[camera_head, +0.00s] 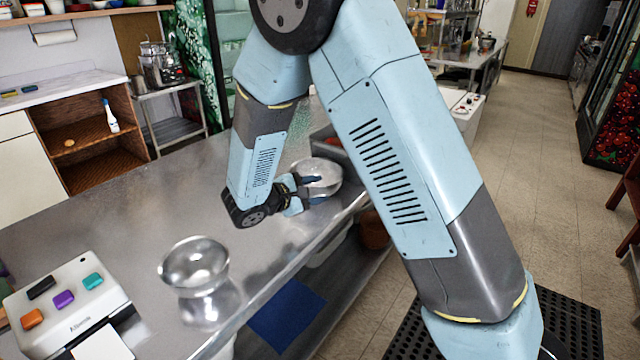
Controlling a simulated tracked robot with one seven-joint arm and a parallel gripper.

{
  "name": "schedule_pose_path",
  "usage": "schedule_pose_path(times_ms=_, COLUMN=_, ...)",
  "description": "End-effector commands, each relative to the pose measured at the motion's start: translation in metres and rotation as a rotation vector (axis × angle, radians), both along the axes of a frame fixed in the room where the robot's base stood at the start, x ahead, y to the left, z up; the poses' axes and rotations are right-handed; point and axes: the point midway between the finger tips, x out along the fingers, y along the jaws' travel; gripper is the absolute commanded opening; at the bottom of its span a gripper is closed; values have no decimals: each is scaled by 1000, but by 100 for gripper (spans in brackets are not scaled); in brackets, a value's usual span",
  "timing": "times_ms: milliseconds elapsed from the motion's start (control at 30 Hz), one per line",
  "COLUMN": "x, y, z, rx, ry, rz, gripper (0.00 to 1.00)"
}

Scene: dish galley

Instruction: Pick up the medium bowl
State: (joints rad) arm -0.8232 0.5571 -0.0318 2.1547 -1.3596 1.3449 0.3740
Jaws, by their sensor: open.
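Two shiny metal bowls stand on the steel counter (110,222). One bowl (322,169) is toward the far right end of the counter, and my gripper (316,189) is at its near-left side. My gripper is open, with its dark fingers at the bowl's wall and partly covering it; I cannot tell whether they touch it. The other bowl (195,264) stands upright and apart in the foreground, near the counter's front edge. I cannot tell from their sizes which one is the medium bowl.
A white device with coloured buttons (66,305) stands at the counter's near left. A grey bin (331,143) is just behind the far bowl. The counter left of my gripper is mostly clear. A blue item (287,314) lies on the shelf below.

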Motion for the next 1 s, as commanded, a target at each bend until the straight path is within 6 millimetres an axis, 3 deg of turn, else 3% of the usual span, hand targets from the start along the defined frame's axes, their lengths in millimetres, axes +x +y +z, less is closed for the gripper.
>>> schedule_pose_path(times_ms=367, x=15, y=-16, z=-7, rx=0, ry=1, rz=-3, gripper=48)
schedule_pose_path(times_ms=700, x=43, y=-44, z=-19, rx=-1, ry=1, rz=-4, gripper=48)
schedule_pose_path(times_ms=933, x=44, y=-45, z=-19, rx=0, ry=0, rz=-3, gripper=48)
schedule_pose_path(times_ms=1000, x=44, y=-45, z=-19, rx=0, ry=0, rz=-3, gripper=42)
